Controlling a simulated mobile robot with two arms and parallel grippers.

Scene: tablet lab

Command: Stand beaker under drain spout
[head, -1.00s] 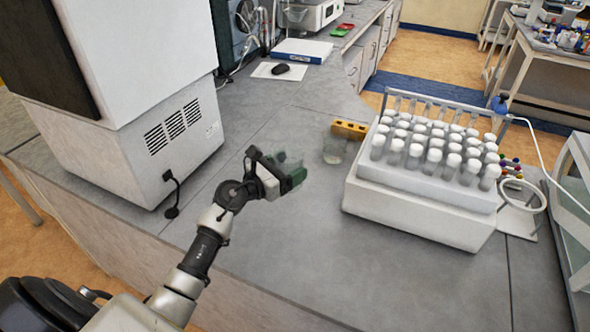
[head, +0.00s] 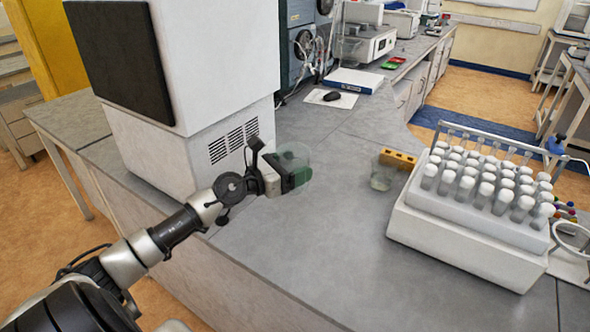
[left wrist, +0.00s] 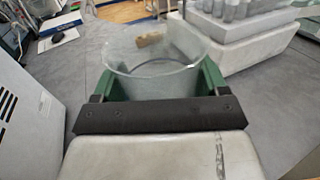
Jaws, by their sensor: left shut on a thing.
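My left gripper (head: 288,172) is shut on a clear glass beaker (head: 297,158), in front of the white cabinet. In the left wrist view the beaker (left wrist: 155,72) stands upright between the green finger pads, its open rim toward the camera. It looks empty and held over the bench; its exact height is hard to tell. A second small glass vessel (head: 382,179) stands on the bench to the right, apart from the gripper. I cannot make out a drain spout for certain. My right gripper is not in view.
A white-capped tube rack (head: 470,240) stands at the right, with a metal ring stand (head: 575,236) beside it. A yellow block (head: 397,158) lies behind the small vessel. The tall white cabinet (head: 190,150) stands close at the left. The bench front (head: 310,265) is clear.

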